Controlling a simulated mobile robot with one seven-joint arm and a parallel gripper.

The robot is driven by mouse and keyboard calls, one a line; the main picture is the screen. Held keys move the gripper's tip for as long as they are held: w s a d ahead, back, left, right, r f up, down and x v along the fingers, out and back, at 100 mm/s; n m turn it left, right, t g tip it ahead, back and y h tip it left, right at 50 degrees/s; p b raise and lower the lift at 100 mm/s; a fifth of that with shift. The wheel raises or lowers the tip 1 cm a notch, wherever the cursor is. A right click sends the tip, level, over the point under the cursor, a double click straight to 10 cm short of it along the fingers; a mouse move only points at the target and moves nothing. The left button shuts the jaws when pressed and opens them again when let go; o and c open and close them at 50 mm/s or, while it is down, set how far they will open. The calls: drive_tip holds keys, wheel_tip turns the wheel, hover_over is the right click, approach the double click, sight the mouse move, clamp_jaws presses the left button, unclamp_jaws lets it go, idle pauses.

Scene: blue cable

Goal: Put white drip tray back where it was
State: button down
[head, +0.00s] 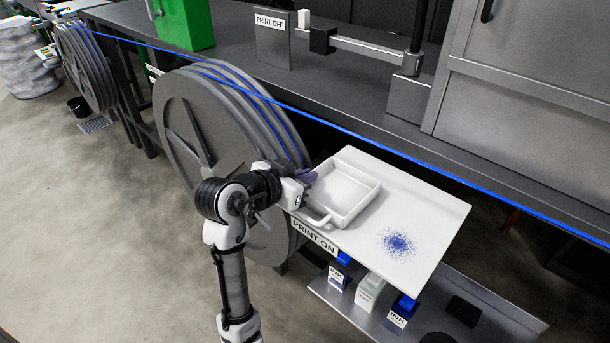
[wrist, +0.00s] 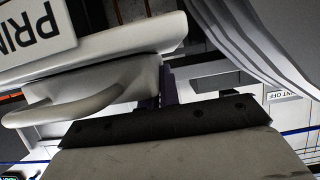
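The white drip tray (head: 343,197), a shallow square tray with a loop handle at its front corner, rests at the left end of a white shelf (head: 440,215). My gripper (head: 309,178) is at the tray's left side, its purplish fingers close to the rim. In the wrist view the tray's outer wall and handle (wrist: 75,108) fill the left, and the dark fingers (wrist: 163,88) are at the wall's end. The frames do not show whether the fingers touch or grip the wall. The finger gap is mostly hidden.
Blue speckles (head: 398,243) mark the shelf right of the tray. A big grey reel (head: 215,130) stands close behind my arm. A taut blue cable (head: 360,134) runs above the shelf's back. Ink boxes (head: 369,291) stand on a lower shelf. A "PRINT ON" sign (head: 314,238) hangs at the front edge.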

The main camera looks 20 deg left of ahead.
drive_tip(key=c, duration=1.6)
unclamp_jaws()
drive_tip(key=shift+f, duration=0.1)
drive_tip(key=shift+c, duration=0.2)
